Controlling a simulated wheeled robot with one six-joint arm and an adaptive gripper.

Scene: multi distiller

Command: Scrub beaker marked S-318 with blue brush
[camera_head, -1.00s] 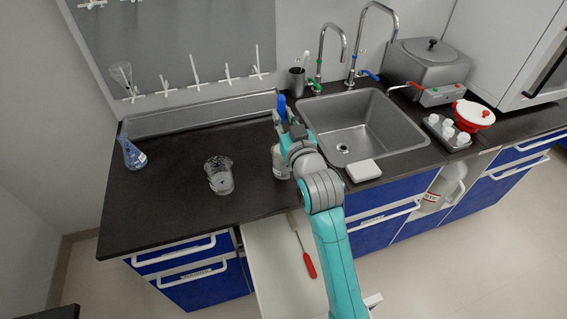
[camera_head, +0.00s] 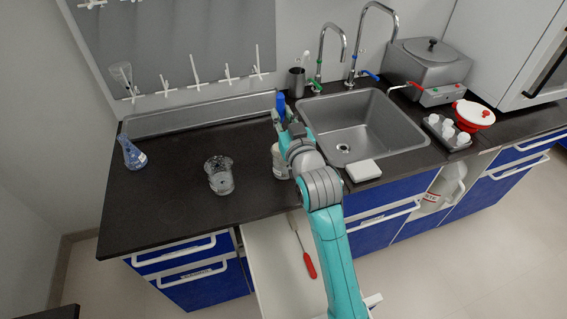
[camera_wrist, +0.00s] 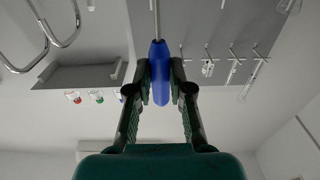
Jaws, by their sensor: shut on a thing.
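My gripper (camera_wrist: 159,85) is shut on the blue handle of the blue brush (camera_wrist: 159,70); a thin shaft runs up from the handle in the wrist view. In the head view the brush's blue handle (camera_head: 281,103) stands above the gripper, left of the sink. A clear glass beaker (camera_head: 220,177) stands upright on the dark counter, left of my gripper and apart from it. Another glass vessel (camera_head: 278,165) stands beside my arm and is partly hidden by it. The markings are too small to read, so I cannot tell which is S-318.
A blue-tinted flask (camera_head: 133,155) stands at the counter's left. The steel sink (camera_head: 405,150) with taps lies right of my arm, and a white block (camera_head: 363,170) sits at its front edge. An open drawer (camera_head: 275,265) below holds a red-handled tool (camera_head: 309,265).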

